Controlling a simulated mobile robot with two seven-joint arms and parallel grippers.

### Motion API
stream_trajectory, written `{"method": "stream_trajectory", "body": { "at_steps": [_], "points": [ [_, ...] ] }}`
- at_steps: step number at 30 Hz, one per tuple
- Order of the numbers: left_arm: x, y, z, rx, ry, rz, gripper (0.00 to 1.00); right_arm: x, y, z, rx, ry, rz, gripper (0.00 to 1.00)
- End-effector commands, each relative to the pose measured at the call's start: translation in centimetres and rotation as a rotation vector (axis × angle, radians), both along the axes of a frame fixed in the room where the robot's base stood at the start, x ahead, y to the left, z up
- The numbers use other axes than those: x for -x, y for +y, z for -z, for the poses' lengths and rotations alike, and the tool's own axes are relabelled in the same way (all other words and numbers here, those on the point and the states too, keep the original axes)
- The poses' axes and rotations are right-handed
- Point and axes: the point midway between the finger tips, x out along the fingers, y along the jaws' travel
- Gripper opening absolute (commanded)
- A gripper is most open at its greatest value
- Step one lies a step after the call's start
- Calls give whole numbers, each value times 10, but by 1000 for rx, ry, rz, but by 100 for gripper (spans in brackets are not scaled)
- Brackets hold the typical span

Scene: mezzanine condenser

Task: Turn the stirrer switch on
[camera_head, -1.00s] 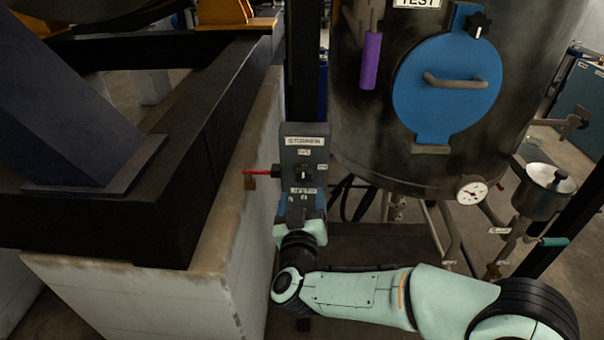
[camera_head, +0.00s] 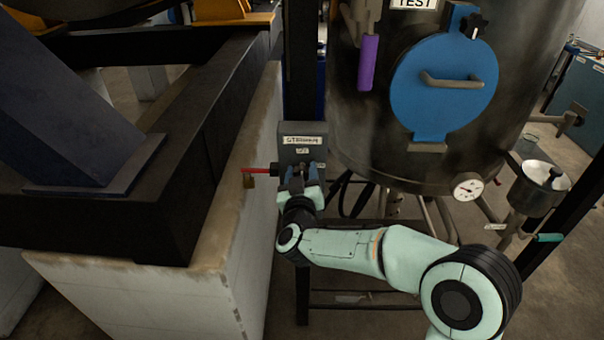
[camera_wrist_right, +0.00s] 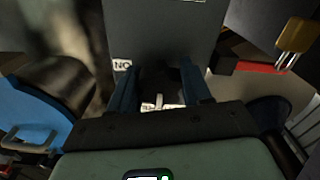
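The stirrer switch box (camera_head: 303,130) is a grey panel on a dark post, with a white label strip near its top. A red lever (camera_head: 259,170) sticks out from its left side. My right gripper (camera_head: 299,176) is in front of the box's lower front and hides the black knob in the head view. In the right wrist view the two blue-grey fingers of my right gripper (camera_wrist_right: 160,85) stand apart close to the grey panel (camera_wrist_right: 165,28). An "ON" label shows inverted beside one finger. My left gripper is not in view.
A large dark vessel (camera_head: 350,130) with a round blue hatch (camera_head: 444,85) and a gauge (camera_head: 467,187) stands to the right. A pale plinth (camera_head: 225,225) bearing a black steel frame is close on the left. A brass padlock (camera_wrist_right: 296,36) hangs near the red lever.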

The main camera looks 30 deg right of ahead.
Motion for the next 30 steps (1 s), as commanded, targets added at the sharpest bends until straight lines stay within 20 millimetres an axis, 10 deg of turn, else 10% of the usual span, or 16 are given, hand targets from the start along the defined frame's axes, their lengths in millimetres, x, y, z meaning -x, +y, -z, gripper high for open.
{"method": "stream_trajectory", "body": {
  "at_steps": [30],
  "points": [
    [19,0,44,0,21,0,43,0,1,5,-378,-227,1,17]
  ]
}}
